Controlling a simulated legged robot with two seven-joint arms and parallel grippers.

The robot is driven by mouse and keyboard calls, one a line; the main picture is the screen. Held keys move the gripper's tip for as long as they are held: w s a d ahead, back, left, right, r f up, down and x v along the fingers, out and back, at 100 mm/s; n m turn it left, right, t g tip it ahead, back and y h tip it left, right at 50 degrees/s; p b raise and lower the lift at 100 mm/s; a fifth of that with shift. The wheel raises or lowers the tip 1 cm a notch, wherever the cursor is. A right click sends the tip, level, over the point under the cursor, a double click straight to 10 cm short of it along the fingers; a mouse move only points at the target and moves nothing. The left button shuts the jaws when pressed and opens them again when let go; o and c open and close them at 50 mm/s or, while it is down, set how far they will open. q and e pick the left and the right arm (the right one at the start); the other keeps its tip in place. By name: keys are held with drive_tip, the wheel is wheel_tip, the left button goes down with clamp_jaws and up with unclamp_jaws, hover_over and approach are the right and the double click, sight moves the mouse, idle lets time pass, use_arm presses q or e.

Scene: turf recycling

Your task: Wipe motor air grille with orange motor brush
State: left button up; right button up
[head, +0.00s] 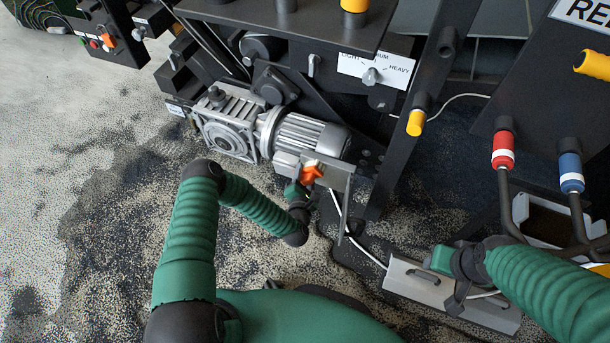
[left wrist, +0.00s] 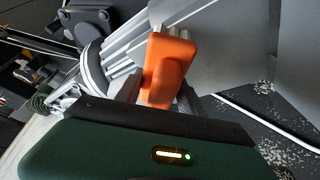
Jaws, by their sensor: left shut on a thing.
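The silver motor (head: 305,137) with ribbed sides is fixed to the dark machine, joined to a square gearbox (head: 228,125). The orange motor brush (head: 312,173) is in my left gripper (head: 303,183), at the motor's near end by a grey plate. In the left wrist view the brush (left wrist: 167,68) stands up from the jaws in front of the motor's ribs (left wrist: 118,45); I cannot tell whether it touches them. The air grille itself is not clearly visible. My right gripper (head: 440,262) is over a grey metal box at lower right; its jaws are not clear.
A grey plate (head: 338,190) stands close beside the brush. A white cable (head: 365,250) runs down to the grey box (head: 405,277). A dark upright post (head: 395,160) and red and blue capped handles (head: 502,150) stand to the right. Open, crumb-strewn floor lies left.

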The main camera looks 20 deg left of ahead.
use_arm(q)
wheel_tip(320, 180, up, 2)
drive_tip(key=shift+w+r+p, duration=0.1)
drive_tip(key=shift+r+p, duration=0.15)
drive_tip(key=shift+p, duration=0.45)
use_arm(e)
drive_tip(key=shift+w+v, duration=0.25)
drive_tip(key=shift+v, duration=0.75)
drive_tip(key=shift+r, duration=0.1)
drive_tip(key=shift+s, duration=0.1)
use_arm(q)
drive_tip(key=shift+s, duration=0.45)
drive_tip(key=s+p, duration=0.2)
drive_tip(key=s, duration=0.3)
drive_tip(key=shift+a+f, duration=0.1)
use_arm(e)
drive_tip(key=v, duration=0.2)
drive_tip(key=shift+w+r, duration=0.3)
drive_tip(key=shift+r, duration=0.05)
use_arm(q)
drive_tip(key=shift+s+p, duration=0.1)
drive_tip(key=shift+p, duration=0.2)
